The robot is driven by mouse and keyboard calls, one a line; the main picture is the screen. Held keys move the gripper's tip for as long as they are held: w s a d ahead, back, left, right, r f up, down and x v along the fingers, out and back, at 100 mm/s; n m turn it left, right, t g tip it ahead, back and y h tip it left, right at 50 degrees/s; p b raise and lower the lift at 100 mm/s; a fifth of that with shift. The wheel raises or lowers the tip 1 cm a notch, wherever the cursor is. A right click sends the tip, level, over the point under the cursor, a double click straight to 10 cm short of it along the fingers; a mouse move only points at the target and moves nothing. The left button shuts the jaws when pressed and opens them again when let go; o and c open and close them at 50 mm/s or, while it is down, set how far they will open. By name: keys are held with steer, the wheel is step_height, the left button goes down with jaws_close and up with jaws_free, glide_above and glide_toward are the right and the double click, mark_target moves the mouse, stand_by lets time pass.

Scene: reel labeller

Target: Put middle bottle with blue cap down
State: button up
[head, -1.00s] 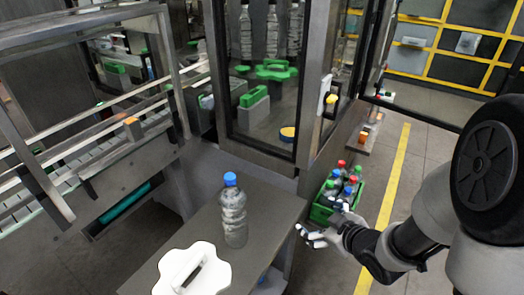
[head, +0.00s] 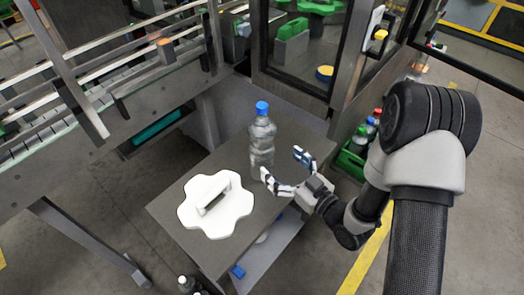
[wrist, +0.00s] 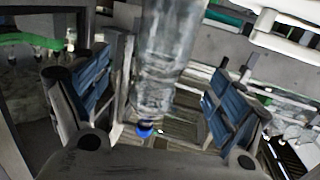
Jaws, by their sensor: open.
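A clear bottle with a blue cap (head: 262,142) stands upright on the grey table (head: 165,207), near its back edge. My gripper (head: 284,165) is open and empty, just right of the bottle, at about the height of its lower half. In the wrist view the bottle (wrist: 165,60) shows in the gap between my open fingers (wrist: 155,105), with its blue cap (wrist: 145,129) low in the picture. I see no contact between the fingers and the bottle. How deep the bottle sits between them I cannot tell.
A white lobed plate with a handle (head: 208,211) lies on the table, front left of the bottle. A green crate (head: 350,164) with several bottles stands on the floor at right, partly hidden by my arm. A conveyor (head: 110,85) is at left, and a glass-walled machine (head: 300,88) behind.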

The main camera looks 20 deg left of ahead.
mark_target(272, 155)
steer(key=x, duration=0.3)
steer(key=shift+w+a, duration=0.1)
steer(key=shift+a, duration=0.1)
steer(key=x, duration=0.1)
steer(key=b+x, duration=0.1)
steer(key=x, duration=0.1)
steer(key=b+x, duration=0.1)
steer(key=shift+a+f, duration=0.4)
steer(key=shift+a, duration=0.05)
steer(key=shift+w+a, duration=0.2)
steer(key=shift+c, duration=0.3)
steer(key=c, duration=2)
steer(key=shift+r, duration=0.2)
steer(key=shift+c, duration=0.2)
